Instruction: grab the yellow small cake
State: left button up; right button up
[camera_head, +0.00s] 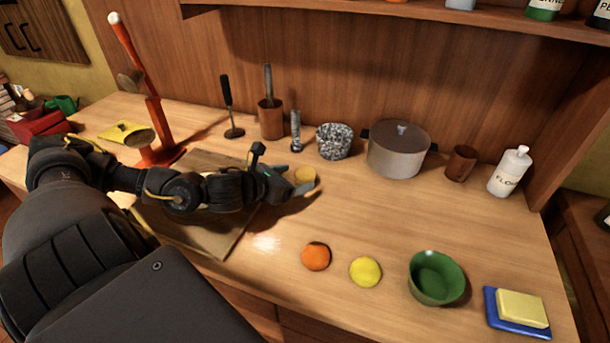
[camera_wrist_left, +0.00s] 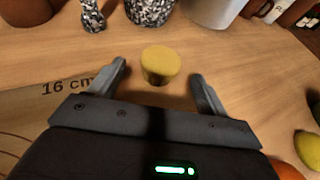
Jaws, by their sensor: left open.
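The yellow small cake (camera_head: 305,175) is a short round cylinder standing on the wooden counter. In the left wrist view the cake (camera_wrist_left: 160,65) stands just ahead of and between the two fingers. My left gripper (camera_head: 300,188) comes in from the left and is open, with nothing held. In the left wrist view its fingertips (camera_wrist_left: 160,72) are spread wider than the cake, with a gap on both sides. My right gripper is not in view.
A speckled bowl (camera_head: 333,142) and a grey pot (camera_head: 398,150) stand behind the cake. An orange fruit (camera_head: 315,256), a yellow lemon (camera_head: 365,272) and a green bowl (camera_head: 436,278) are nearer the front edge. A cutting board (camera_head: 228,228) lies under my arm.

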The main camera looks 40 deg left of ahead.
aim_at(298, 175)
pick_arm(q)
jog(key=x, duration=0.1)
jog(key=p+x, duration=0.2)
jog(key=x, duration=0.1)
jog(key=shift+w+r, duration=0.2)
jog(key=shift+w+f, duration=0.2)
jog(key=shift+f, duration=0.05)
jog(key=c, duration=1.1)
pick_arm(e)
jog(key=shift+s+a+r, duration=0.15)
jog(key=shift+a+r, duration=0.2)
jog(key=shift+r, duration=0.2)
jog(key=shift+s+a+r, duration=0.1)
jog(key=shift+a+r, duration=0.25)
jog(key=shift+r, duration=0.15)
